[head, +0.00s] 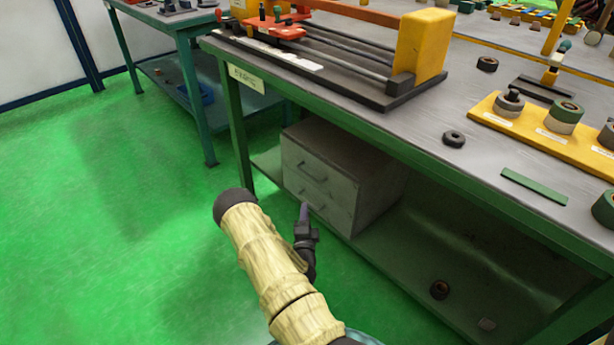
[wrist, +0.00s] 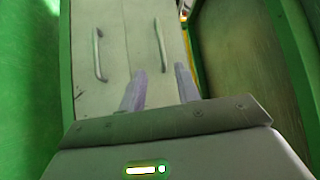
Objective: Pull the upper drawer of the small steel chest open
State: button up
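The small steel chest (head: 372,182) is grey and stands on the bench's lower shelf. Its upper drawer (head: 328,168) looks closed, with a bar handle (head: 312,174). A second drawer with its own handle is below. In the wrist view the drawer fronts appear turned sideways. The upper handle seems to be the right one (wrist: 160,45), and the lower the left one (wrist: 98,53). My gripper (head: 305,208) is in front of the chest. In the wrist view its two fingers (wrist: 160,87) are apart and empty, roughly in line with the right handle, short of it.
The green bench (head: 420,165) overhangs the chest, and its leg (head: 236,125) stands left of it. The green floor (head: 120,230) to the left is clear.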

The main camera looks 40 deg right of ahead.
aim_at(307, 175)
jog(key=b+x, duration=0.5)
jog(key=x, duration=1.2)
jog(key=shift+f, duration=0.1)
grip_shut()
